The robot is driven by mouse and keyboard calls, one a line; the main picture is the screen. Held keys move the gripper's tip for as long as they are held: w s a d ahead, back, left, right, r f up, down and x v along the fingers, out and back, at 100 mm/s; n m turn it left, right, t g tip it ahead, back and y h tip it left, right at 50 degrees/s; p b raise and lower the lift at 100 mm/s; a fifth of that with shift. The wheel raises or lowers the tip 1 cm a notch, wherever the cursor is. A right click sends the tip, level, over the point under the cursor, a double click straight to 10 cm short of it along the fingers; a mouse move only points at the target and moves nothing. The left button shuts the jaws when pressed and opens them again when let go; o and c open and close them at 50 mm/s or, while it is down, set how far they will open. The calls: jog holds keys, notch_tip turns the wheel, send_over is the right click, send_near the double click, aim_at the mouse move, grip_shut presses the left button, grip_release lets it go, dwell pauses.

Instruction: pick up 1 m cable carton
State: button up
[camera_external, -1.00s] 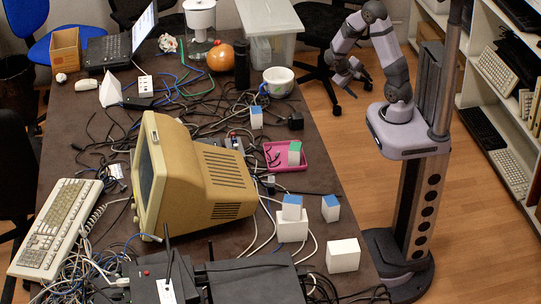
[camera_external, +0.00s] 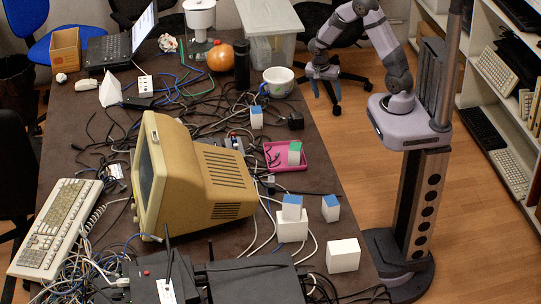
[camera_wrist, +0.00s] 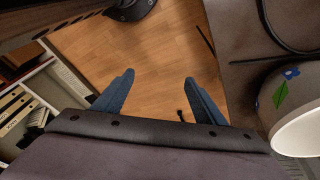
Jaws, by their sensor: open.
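Several small white cartons with coloured tops stand on the table; no labels are readable, so I cannot tell which is the 1 m cable carton. One blue-topped carton (camera_external: 256,118) is near the mug. A green-topped carton (camera_external: 294,154) is in the pink tray (camera_external: 304,164). Another blue-topped carton (camera_external: 291,208) sits on a plain white box (camera_external: 292,231), with one more blue-topped carton (camera_external: 331,208) to its right. My gripper (camera_external: 323,92) is open and empty, pointing down beyond the table's right edge. The wrist view shows its spread fingers (camera_wrist: 159,79) over the wooden floor.
A patterned white mug (camera_external: 279,81) stands close to my gripper and shows at right in the wrist view (camera_wrist: 302,127). Cables cover much of the table (camera_external: 226,283). A beige monitor (camera_external: 207,172) stands in the middle. A plain white box (camera_external: 343,256) is at front right.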

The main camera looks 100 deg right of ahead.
aim_at(256, 116)
jog(key=w+a+r+m+t, duration=0.1)
jog(key=w, duration=0.4)
jog(key=w+a+r+m+t+p, duration=0.1)
jog(key=w+a+m, duration=0.1)
jog(key=w, duration=0.3)
jog(key=w+a+r+m+t, duration=0.1)
jog(key=w+a+m+t, duration=0.1)
jog(key=w, duration=0.4)
jog(key=shift+w+a+r+y+p, duration=0.1)
jog(key=shift+a+r+y+p, duration=0.1)
jog(key=shift+y+p, duration=0.15)
jog(key=w+a+r+m+t, duration=0.1)
jog(key=w+m, duration=0.1)
jog(key=w, duration=0.1)
jog(key=w+a+r+m+t+p, duration=0.1)
jog(key=w+a+m, duration=0.1)
jog(key=w, duration=0.2)
jog(key=w+a+r+m+t+y, duration=0.1)
jog(key=w+a+m, duration=0.1)
jog(key=w, duration=0.2)
jog(key=shift+a+r+m, duration=0.1)
jog(key=shift+r+m, duration=0.05)
jog(key=shift+m, duration=0.15)
jog(key=shift+x, duration=3.7)
jog(key=shift+w+r, duration=0.15)
jog(key=c, duration=1.2)
